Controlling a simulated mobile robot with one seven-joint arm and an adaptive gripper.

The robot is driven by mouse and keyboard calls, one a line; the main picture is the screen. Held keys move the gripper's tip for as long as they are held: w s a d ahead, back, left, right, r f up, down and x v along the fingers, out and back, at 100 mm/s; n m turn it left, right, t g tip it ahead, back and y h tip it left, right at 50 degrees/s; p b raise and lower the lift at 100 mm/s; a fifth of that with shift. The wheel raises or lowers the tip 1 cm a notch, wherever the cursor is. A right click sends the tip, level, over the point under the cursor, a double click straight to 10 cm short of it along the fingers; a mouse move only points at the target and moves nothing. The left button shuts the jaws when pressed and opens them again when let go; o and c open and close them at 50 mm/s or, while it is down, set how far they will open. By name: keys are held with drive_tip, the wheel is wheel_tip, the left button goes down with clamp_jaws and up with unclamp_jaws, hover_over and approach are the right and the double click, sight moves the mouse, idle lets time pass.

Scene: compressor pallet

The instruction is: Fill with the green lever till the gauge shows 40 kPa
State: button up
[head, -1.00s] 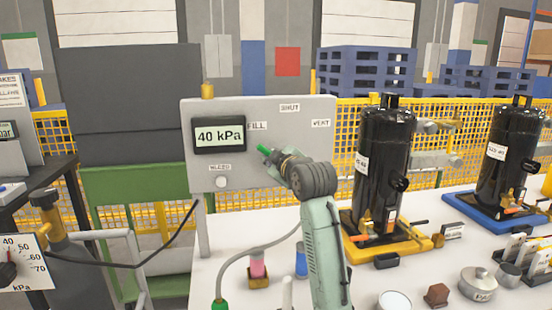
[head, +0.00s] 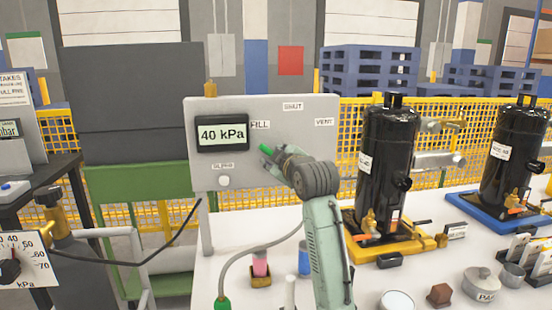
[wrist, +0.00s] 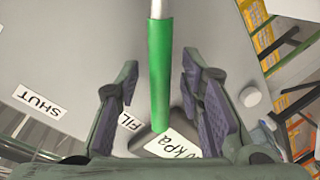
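The digital gauge (head: 222,134) on the grey panel (head: 210,172) reads 40 kPa. The green lever (head: 266,149) sticks out to the upper left past my gripper (head: 284,161), with its end below the FILL label (head: 260,125). In the wrist view the lever (wrist: 160,75) lies between the two fingers of my gripper (wrist: 158,92). A gap shows on both sides of it, so the gripper is open around the lever. The lever's pivot is hidden behind my arm in the head view.
SHUT (head: 292,106) and VENT (head: 324,122) labels and a white knob (head: 224,181) are on the panel. A black compressor (head: 388,160) stands on a yellow base right of my arm. Small items and a hose (head: 226,265) lie on the white table.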

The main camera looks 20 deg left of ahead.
drive_tip(key=v, duration=1.2)
idle(0.3)
